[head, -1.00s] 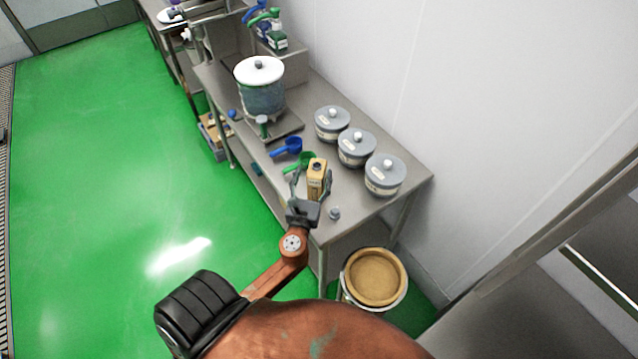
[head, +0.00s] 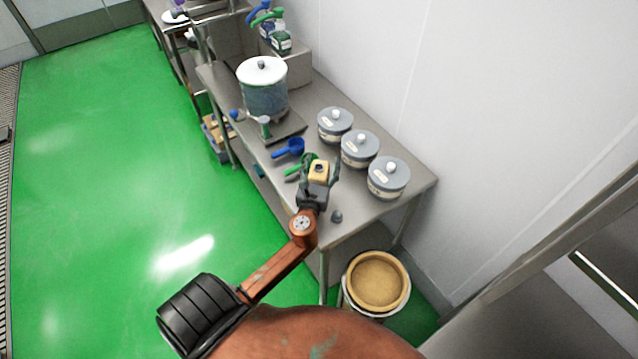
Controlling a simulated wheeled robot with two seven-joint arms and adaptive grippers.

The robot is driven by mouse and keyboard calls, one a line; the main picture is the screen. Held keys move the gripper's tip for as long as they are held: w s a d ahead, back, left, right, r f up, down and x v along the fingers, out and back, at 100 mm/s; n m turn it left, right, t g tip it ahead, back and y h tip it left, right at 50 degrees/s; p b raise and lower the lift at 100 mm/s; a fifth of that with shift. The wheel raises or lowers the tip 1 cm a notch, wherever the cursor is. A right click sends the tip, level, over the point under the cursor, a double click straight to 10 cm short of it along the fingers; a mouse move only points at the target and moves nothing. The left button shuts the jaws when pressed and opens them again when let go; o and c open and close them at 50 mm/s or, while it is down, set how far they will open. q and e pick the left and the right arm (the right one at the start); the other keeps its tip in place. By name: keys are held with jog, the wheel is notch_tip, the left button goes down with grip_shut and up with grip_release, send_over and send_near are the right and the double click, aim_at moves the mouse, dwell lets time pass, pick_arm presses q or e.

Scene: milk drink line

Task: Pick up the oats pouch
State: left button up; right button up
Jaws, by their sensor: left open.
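The oats pouch (head: 320,170) is a small tan pack with a dark round cap. It is upright near the front end of the steel table. My left gripper (head: 321,173) comes in from the lower left and is open, with a finger on each side of the pouch. The gripper's body hides the pouch's lower part, and I cannot tell whether the fingers touch it. My right gripper is not in view.
Several grey lidded pots, one here (head: 388,178), stand right of the pouch. A blue scoop (head: 289,148) and a green scoop (head: 296,169) lie to its left. A large white-lidded container (head: 264,92) stands farther back. A tan-topped bin (head: 378,281) is below the table end.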

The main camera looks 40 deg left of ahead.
pick_arm(q)
jog(key=shift+c, duration=0.6)
grip_shut()
jog(key=shift+r, duration=0.1)
